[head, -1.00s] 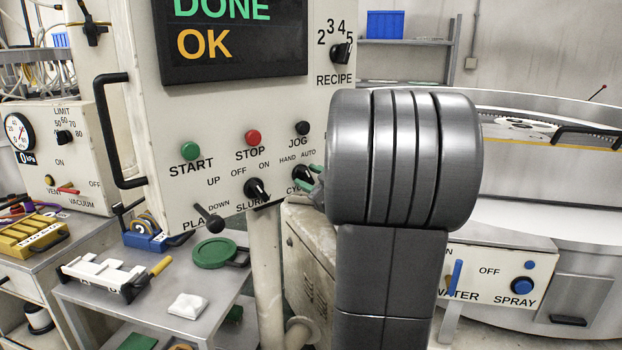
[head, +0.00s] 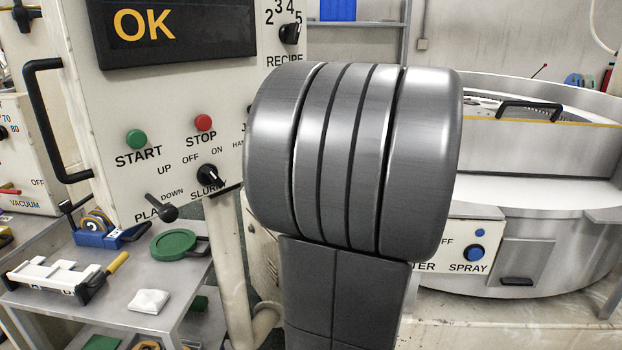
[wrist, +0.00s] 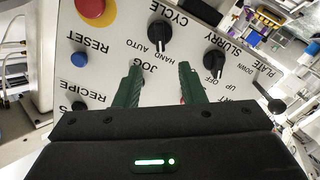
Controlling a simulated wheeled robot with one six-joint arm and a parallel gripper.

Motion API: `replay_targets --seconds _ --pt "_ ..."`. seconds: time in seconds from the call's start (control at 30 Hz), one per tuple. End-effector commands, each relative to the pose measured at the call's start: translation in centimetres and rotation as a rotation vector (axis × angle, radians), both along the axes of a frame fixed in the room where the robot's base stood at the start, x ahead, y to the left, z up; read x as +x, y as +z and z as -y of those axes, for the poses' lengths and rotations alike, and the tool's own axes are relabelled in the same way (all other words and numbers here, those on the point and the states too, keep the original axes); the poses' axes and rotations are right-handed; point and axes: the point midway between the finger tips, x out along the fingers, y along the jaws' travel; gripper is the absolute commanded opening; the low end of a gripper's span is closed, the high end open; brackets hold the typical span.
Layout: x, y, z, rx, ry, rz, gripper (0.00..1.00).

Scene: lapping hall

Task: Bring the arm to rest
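My gripper (wrist: 160,78) shows in the wrist view with its two green fingers apart and nothing between them. Its fingers point at the control panel (wrist: 160,25), near the JOG label and the HAND/AUTO switch (wrist: 158,36); I cannot tell whether they touch it. In the head view my grey arm stands folded up in the middle and hides the gripper and the right part of the control panel (head: 95,100).
A black handle (head: 32,120) and a small lever (head: 163,209) stick out from the panel. A steel trolley (head: 108,298) holds a green disc (head: 176,246) and a white pad (head: 149,301). A round machine (head: 545,250) stands at right.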

Motion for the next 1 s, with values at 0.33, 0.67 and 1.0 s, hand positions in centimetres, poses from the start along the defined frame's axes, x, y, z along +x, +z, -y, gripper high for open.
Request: replay_targets --seconds 0.33,0.67,1.0 --pt "-0.7 0.0 1.0 0.001 0.0 -0.001 0.36" --pt "-0.5 0.0 0.7 0.001 0.001 -0.001 0.36" --pt "1.6 0.0 -2.3 0.002 0.005 -0.001 0.36"
